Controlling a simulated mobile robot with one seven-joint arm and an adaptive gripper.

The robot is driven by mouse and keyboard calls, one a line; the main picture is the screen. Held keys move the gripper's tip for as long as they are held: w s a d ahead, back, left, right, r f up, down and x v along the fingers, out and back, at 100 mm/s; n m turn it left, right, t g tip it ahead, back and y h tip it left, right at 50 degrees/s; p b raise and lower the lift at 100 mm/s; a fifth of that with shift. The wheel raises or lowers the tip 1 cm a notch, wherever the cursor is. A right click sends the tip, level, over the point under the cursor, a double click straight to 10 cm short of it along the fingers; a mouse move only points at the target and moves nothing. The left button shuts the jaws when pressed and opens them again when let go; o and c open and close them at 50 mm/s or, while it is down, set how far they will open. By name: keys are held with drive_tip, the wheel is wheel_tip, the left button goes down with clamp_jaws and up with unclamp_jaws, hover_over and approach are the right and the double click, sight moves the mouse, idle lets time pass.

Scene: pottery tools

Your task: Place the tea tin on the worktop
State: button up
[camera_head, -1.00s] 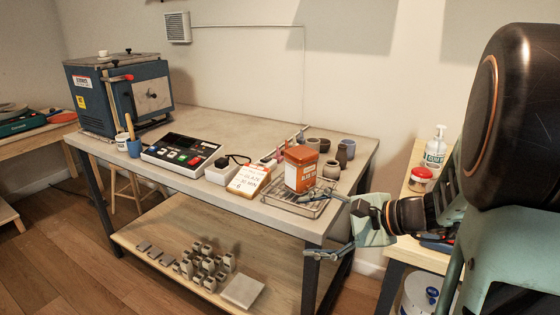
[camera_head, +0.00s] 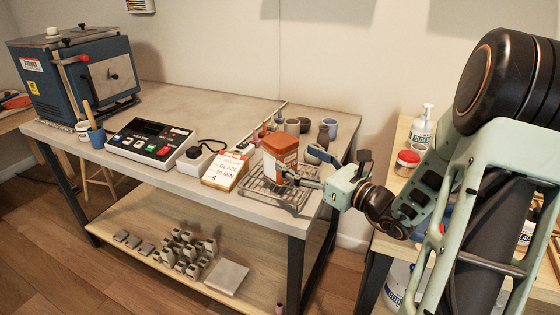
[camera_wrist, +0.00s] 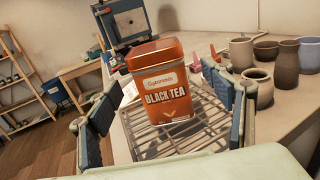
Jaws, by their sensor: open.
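The tea tin (camera_head: 280,157) is an orange box labelled "BLACK TEA". It stands upright on a wire rack (camera_head: 262,192) near the front right corner of the worktop (camera_head: 205,105). My gripper (camera_head: 300,167) is open at the tin's right side in the head view. In the wrist view the tin (camera_wrist: 158,88) stands ahead between the two spread fingers, with a visible gap on each side. The tin's far side is hidden.
Several small pots (camera_wrist: 287,65) stand close behind and right of the tin. A glaze sign (camera_head: 224,171), a control box (camera_head: 152,142) and a kiln (camera_head: 78,78) are further left. The worktop's back middle is clear.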

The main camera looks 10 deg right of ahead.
sight(280, 149)
drive_tip(key=shift+x, duration=3.4)
